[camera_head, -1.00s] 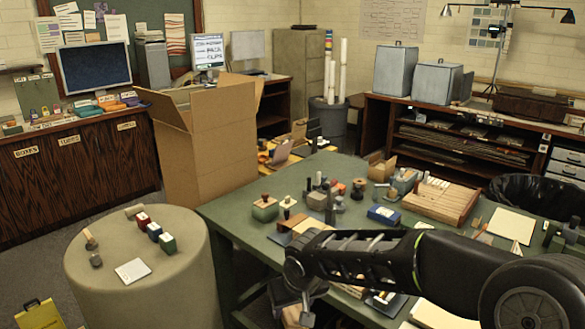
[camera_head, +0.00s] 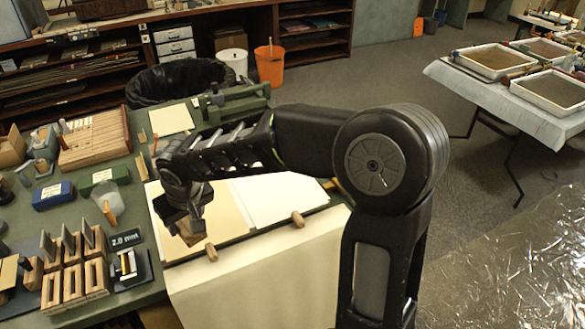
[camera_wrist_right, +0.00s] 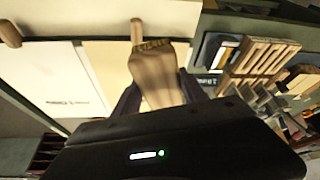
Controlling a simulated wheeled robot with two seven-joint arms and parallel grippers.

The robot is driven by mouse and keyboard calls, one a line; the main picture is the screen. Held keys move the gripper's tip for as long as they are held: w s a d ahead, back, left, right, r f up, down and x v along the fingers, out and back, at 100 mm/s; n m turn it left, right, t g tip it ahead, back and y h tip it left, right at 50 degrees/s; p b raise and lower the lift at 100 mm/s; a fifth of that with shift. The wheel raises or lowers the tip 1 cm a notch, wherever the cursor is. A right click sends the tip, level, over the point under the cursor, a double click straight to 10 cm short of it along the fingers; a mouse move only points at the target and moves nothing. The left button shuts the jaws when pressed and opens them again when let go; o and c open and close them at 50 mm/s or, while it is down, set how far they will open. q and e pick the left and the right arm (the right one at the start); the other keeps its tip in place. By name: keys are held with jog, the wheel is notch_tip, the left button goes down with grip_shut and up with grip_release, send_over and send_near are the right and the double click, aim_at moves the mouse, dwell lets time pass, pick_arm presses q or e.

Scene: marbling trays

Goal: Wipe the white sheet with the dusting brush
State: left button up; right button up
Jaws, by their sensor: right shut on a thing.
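The white sheet (camera_head: 285,198) lies flat on the table's right part, beside a cream sheet (camera_head: 228,212). In the right wrist view, the white sheet (camera_wrist_right: 48,82) is at the left and the cream sheet (camera_wrist_right: 105,68) is nearer the gripper. My right gripper (camera_head: 188,212) is shut on the dusting brush (camera_head: 190,234), a wooden block with a dark bristle edge. The brush (camera_wrist_right: 158,80) shows between the fingers in the wrist view. It is over the cream sheet, left of the white sheet; I cannot tell if it touches. My left gripper is out of view.
Wooden pegs (camera_head: 298,219) sit along the sheets' front edge, where pale paper (camera_head: 265,275) hangs down. Wooden blocks (camera_head: 75,265), a blue box (camera_head: 53,196) and a slatted wooden rack (camera_head: 95,140) crowd the table's left. A black bin (camera_head: 180,82) stands behind.

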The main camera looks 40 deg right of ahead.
jog(key=shift+d, duration=0.1)
jog(key=s+d+m+g+h+b, duration=0.1)
jog(key=d+m, duration=1.1)
jog(key=d, duration=1.4)
jog(key=s+g+h, duration=0.1)
jog(key=h, duration=0.1)
jog(key=shift+s+d+f+h, duration=0.3)
jog(key=shift+s+h, duration=0.05)
jog(key=shift+h, duration=0.05)
jog(key=shift+f, duration=0.1)
